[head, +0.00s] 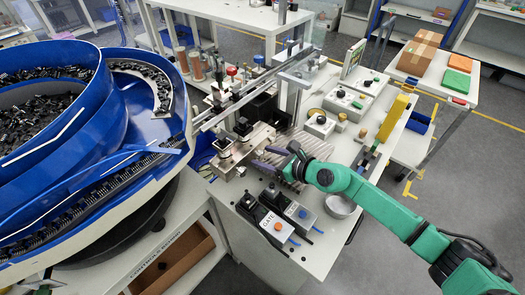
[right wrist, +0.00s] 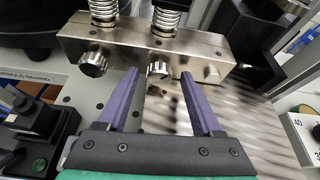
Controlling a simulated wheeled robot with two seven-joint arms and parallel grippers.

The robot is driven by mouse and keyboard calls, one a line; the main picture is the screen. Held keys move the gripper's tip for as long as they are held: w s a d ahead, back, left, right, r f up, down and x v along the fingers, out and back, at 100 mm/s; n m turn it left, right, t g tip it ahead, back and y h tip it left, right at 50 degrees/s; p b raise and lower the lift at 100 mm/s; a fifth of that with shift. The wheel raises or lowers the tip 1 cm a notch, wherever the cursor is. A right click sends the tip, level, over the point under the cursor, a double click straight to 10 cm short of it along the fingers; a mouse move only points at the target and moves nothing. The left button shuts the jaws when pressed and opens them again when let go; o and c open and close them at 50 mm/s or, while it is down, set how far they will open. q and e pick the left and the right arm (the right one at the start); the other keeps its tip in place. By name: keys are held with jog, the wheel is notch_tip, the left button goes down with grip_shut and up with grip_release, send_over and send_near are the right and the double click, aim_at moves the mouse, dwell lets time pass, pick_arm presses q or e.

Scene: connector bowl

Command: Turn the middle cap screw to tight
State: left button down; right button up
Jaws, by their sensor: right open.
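A metal block (right wrist: 140,45) carries a row of screws on its front face. The middle cap screw (right wrist: 158,71) is a knurled silver head. A second knurled screw (right wrist: 93,64) sits to its left, and a smaller, plainer screw head (right wrist: 211,74) to its right. My right gripper (right wrist: 159,75) is open. Its purple fingertips lie either side of the middle screw in the picture, with gaps showing; how far they reach along it is unclear. In the head view the right gripper (head: 264,158) is beside the metal block (head: 242,148). My left gripper is not in view.
Two spring-loaded posts (right wrist: 166,18) stand on the block. A blue bowl feeder (head: 90,150) fills the left. Two control boxes (head: 270,224) stand in front of the gripper, and a metal bowl (head: 340,205) is to the right. A ribbed plate (right wrist: 250,115) lies beside the block.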

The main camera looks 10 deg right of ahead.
jog(key=shift+s+r, duration=0.1)
jog(key=shift+s, duration=0.05)
jog(key=shift+d, duration=0.1)
jog(key=c, duration=0.4)
grip_shut()
jog(key=m+b, duration=0.1)
jog(key=b, duration=0.1)
jog(key=f+m+g+y+b, duration=0.1)
jog(key=b, duration=0.1)
jog(key=shift+d+m, duration=0.1)
jog(key=shift+m, duration=0.2)
jog(key=shift+r+m+y+b, duration=0.2)
jog(key=shift+m+y+b, duration=0.2)
jog(key=shift+r+g, duration=0.15)
jog(key=shift+g, duration=0.15)
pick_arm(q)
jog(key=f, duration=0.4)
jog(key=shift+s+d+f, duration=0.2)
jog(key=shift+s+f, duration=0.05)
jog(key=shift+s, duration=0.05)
pick_arm(e)
jog(key=shift+r, duration=0.1)
jog(key=shift+o, duration=2)
grip_release()
